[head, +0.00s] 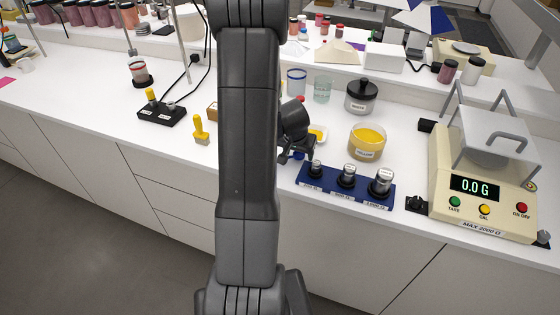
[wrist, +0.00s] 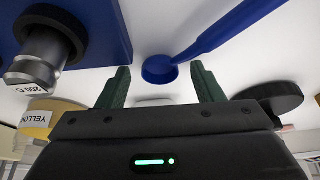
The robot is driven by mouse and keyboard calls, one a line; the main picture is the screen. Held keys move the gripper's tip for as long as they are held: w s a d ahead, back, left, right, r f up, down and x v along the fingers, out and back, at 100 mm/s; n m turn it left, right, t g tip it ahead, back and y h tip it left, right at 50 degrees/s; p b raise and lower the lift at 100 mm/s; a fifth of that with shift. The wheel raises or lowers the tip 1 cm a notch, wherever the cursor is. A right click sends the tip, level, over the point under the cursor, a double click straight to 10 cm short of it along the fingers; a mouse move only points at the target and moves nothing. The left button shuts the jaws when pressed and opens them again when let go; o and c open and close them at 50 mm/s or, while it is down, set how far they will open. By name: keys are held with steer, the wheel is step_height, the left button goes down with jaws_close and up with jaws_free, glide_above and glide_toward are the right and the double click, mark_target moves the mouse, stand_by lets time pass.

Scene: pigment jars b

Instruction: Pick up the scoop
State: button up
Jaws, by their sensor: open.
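The blue scoop shows in the wrist view (wrist: 222,32), lying on the white worktop. Its round bowl is at the upper middle and its handle runs off to the upper right. In the head view my arm hides most of it. My gripper (wrist: 160,84) is open and empty. Its two dark green fingers lie on either side of the bowl in the picture, and I cannot tell how far above the scoop they are. In the head view my gripper (head: 298,154) is partly hidden behind my arm, left of the yellow pigment jar (head: 367,142).
A blue block (head: 330,192) with three metal weights stands close by on the right; it also fills the wrist view's upper left (wrist: 105,25). A balance (head: 485,190) reading 0.0 G stands farther right. A black-lidded jar (head: 361,98) is behind. The worktop's front edge is near.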

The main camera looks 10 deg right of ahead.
steer(key=c, duration=1.1)
